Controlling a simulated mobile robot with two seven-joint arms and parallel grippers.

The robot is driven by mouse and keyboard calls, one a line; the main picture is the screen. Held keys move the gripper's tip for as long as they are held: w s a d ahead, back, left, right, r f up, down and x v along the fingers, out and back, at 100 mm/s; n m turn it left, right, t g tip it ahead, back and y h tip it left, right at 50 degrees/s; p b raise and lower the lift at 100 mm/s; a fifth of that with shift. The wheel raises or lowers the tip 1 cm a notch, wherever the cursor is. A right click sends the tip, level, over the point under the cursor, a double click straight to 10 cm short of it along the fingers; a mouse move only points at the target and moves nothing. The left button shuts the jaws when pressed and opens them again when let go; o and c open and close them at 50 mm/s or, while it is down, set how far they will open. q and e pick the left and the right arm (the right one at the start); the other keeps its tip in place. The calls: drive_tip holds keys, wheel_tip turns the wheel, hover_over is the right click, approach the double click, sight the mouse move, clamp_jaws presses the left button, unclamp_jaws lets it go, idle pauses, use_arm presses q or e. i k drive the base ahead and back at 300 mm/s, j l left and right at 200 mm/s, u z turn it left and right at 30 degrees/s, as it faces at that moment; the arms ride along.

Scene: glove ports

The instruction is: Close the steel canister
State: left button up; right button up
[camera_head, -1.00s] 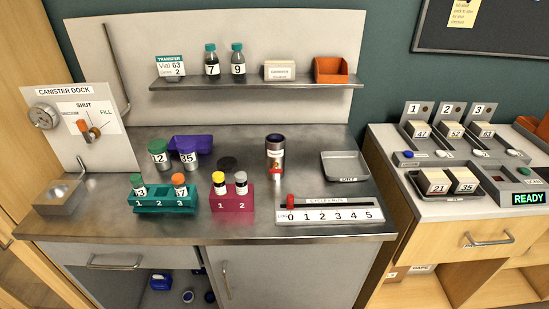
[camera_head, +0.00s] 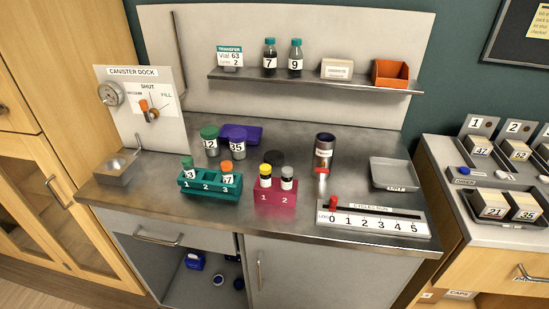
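The steel canister (camera_head: 324,157) stands upright on the steel worktop, right of centre. Neither of my grippers is in view.
A teal rack (camera_head: 210,184) with vials stands front left. Two large capped jars (camera_head: 210,142) and a purple tray (camera_head: 250,134) are behind it. The canister dock (camera_head: 140,110) is at left. The cycles-run slider (camera_head: 375,220) and grey tray (camera_head: 394,175) lie right of the canister.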

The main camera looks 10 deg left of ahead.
sight(324, 153)
drive_tip(key=k+j+z, duration=0.2)
drive_tip(key=j, duration=0.2)
drive_tip(key=j+z, duration=0.15)
drive_tip(key=j, duration=0.25)
drive_tip(key=k+j+z, duration=0.2)
drive_tip(key=k+j, duration=0.05)
drive_tip(key=j, duration=0.1)
